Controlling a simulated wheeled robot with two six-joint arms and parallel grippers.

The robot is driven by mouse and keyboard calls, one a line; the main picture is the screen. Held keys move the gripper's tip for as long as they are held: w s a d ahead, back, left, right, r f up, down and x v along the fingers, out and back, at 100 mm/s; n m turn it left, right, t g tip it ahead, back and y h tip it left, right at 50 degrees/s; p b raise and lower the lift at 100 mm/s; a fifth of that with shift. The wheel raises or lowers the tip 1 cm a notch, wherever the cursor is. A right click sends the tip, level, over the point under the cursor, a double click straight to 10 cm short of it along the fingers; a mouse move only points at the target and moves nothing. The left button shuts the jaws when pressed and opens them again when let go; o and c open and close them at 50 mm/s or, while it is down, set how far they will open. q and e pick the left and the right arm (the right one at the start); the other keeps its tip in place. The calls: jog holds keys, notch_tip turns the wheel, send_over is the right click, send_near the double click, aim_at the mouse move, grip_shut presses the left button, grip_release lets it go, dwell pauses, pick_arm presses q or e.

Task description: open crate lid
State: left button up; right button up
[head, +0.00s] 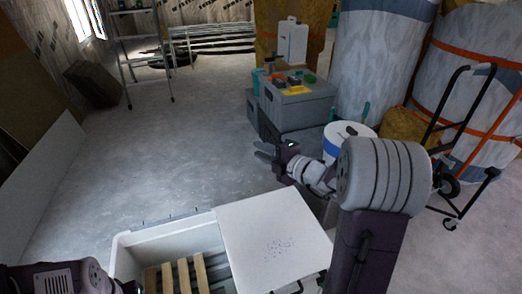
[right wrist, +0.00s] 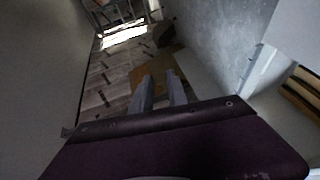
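The white crate (head: 121,257) stands at the bottom of the head view. Its left part is open and shows wooden slats (head: 182,276) inside. A flat white lid panel (head: 270,228) with a patch of small dark dots covers the right part. My right gripper (head: 264,153) is raised beyond the crate, apart from the lid, with its fingers apart and empty; they also show in the right wrist view (right wrist: 161,92). My left arm comes in at the bottom left beside the crate. Its fingertips are cut off or hidden.
Grey boxes (head: 297,108) with small items on top stand beyond the crate, near a white bucket (head: 349,131). A hand truck (head: 447,188) and large wrapped rolls (head: 379,60) are at the right. A ladder (head: 122,50) stands far left. The middle floor is clear.

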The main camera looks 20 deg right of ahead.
jog(key=p+v, duration=0.3)
jog(key=v, duration=0.5)
jog(key=shift+s, duration=0.4)
jog(key=shift+d+r, duration=0.1)
grip_shut()
